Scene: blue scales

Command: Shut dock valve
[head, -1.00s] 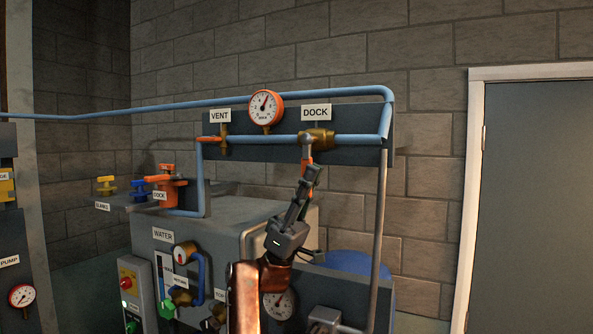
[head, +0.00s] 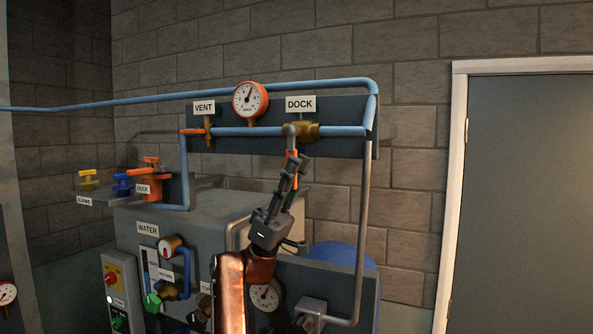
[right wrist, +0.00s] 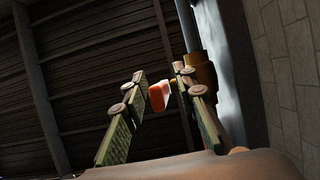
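The dock valve is a brass body (head: 306,130) on the blue pipe below the DOCK label (head: 300,104). Its orange lever (head: 292,153) hangs down, across the pipe's direction. My right gripper (head: 292,165) reaches up from below to this lever. In the right wrist view the two fingers (right wrist: 159,80) are apart, with the orange lever end (right wrist: 158,97) showing between them. The lever is nearer the right finger; I cannot tell whether they touch. The brass body (right wrist: 203,72) shows behind the right finger. My left gripper is not in view.
The vent valve (head: 208,131) with an orange lever sits left on the same pipe. A gauge (head: 250,100) is above the pipe. A vertical grey pipe (head: 363,220) stands right of my arm. A grey tank (head: 180,218) is below. A door (head: 520,200) is at the right.

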